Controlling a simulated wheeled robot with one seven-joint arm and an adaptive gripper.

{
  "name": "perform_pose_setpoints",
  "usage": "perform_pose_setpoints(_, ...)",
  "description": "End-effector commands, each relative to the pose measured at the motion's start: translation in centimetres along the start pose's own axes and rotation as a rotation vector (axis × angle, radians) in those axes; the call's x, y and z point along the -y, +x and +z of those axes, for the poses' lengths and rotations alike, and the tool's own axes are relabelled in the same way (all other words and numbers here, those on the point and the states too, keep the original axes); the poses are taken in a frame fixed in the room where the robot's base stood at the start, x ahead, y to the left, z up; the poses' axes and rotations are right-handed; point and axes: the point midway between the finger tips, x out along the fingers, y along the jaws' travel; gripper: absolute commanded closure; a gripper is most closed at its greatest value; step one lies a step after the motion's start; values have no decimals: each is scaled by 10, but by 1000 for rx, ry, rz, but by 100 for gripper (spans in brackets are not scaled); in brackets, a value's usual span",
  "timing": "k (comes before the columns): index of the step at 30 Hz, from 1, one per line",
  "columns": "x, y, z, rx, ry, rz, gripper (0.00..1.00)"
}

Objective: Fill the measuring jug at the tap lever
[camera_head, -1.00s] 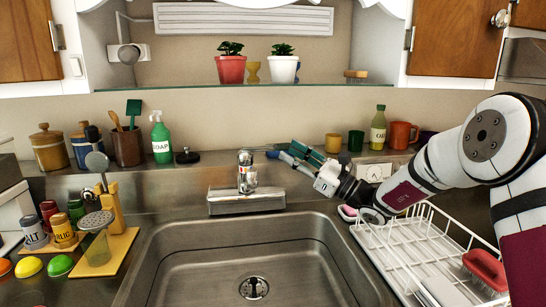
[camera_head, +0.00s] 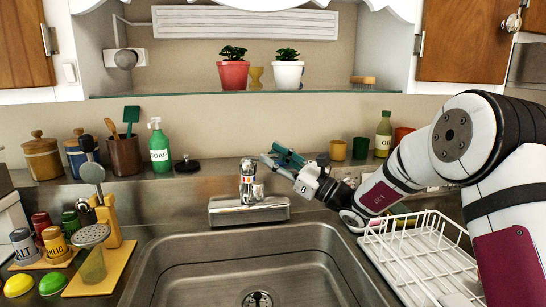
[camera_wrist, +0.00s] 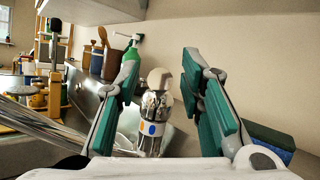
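The chrome tap (camera_head: 250,188) stands at the back edge of the sink, its rounded lever top (camera_head: 248,165) facing up. It also shows in the wrist view (camera_wrist: 152,128), with red, blue and orange marks on its body. My gripper (camera_head: 273,162) is just right of the tap. In the wrist view my gripper (camera_wrist: 160,77) is open and empty, with the lever top (camera_wrist: 160,79) between the two teal fingers as seen; contact cannot be told. I cannot make out a measuring jug. A clear container (camera_head: 93,265) stands on the yellow board at left, its kind unclear.
The visible part of the sink basin (camera_head: 200,262) is empty. A white dish rack (camera_head: 425,262) stands to the right, under my arm. A soap bottle (camera_head: 159,146) and utensil pot (camera_head: 125,156) stand behind left. Cups (camera_head: 338,149) stand behind my gripper, below a glass shelf (camera_head: 200,94).

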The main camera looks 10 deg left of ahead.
Motion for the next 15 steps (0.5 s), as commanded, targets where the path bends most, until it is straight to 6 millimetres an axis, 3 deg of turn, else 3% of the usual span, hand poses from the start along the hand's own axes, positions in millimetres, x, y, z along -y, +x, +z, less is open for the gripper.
perform_pose_setpoints(4,0,0,0,0,0,0,67)
perform_pose_setpoints(8,0,0,0,0,0,0,97)
perform_pose_setpoints(9,0,0,0,0,0,0,100)
perform_pose_setpoints(15,0,0,0,-1,0,1,100)
